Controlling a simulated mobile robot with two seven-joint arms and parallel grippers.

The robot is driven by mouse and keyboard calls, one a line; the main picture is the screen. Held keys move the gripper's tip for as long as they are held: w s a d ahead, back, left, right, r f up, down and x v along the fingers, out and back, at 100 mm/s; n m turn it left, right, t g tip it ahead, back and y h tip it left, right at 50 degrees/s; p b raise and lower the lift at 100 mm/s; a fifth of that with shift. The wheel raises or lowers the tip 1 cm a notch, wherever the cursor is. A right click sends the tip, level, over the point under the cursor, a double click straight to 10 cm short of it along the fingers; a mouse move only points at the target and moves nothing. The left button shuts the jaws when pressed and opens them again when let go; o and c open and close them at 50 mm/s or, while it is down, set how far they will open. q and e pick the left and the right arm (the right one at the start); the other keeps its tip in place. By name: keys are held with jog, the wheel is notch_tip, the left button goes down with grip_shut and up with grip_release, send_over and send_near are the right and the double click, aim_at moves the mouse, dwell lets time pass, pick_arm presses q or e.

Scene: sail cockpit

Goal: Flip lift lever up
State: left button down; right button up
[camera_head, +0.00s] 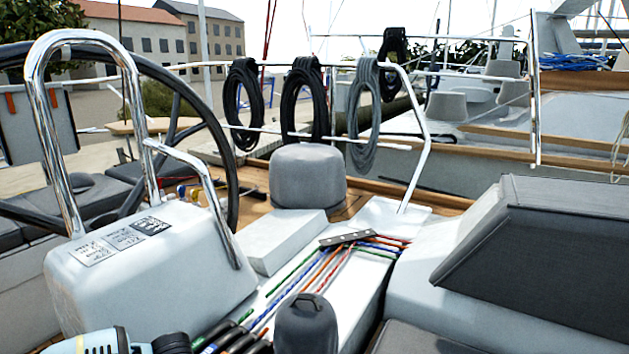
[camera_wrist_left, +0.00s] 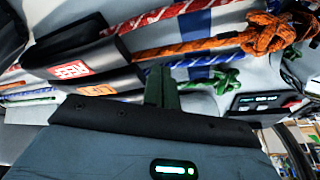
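Several black clutch levers (camera_head: 225,339) with coloured ropes show at the bottom of the head view, partly cut off. In the left wrist view one black lever (camera_wrist_left: 75,60) has a red label and lies along a red-white rope. A second black lever (camera_wrist_left: 105,83) with an orange label lies next to it. Contact is unclear. My right gripper is out of view.
A dark covered winch (camera_head: 306,325) stands right of the levers. The white console (camera_head: 150,260) with a steel rail and the steering wheel (camera_head: 233,190) are at left. A grey covered hatch (camera_head: 540,260) fills the right. Knotted orange rope (camera_wrist_left: 265,33) lies beyond my left gripper.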

pick_arm(q)
jog(key=shift+f, duration=0.6)
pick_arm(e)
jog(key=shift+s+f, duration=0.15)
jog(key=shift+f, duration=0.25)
pick_arm(q)
jog(key=shift+w+d+b, duration=0.25)
jog(key=shift+w+b, duration=0.1)
jog(key=shift+w, duration=0.05)
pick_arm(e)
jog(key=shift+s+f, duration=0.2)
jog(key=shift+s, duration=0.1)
pick_arm(q)
jog(key=shift+r, duration=0.1)
jog(key=shift+w+d+r+p, duration=0.1)
jog(key=shift+w+r+p, duration=0.1)
jog(key=shift+r, duration=0.3)
jog(key=shift+w+d+r+p, duration=0.1)
jog(key=shift+r+p, duration=0.05)
jog(key=shift+r, duration=0.35)
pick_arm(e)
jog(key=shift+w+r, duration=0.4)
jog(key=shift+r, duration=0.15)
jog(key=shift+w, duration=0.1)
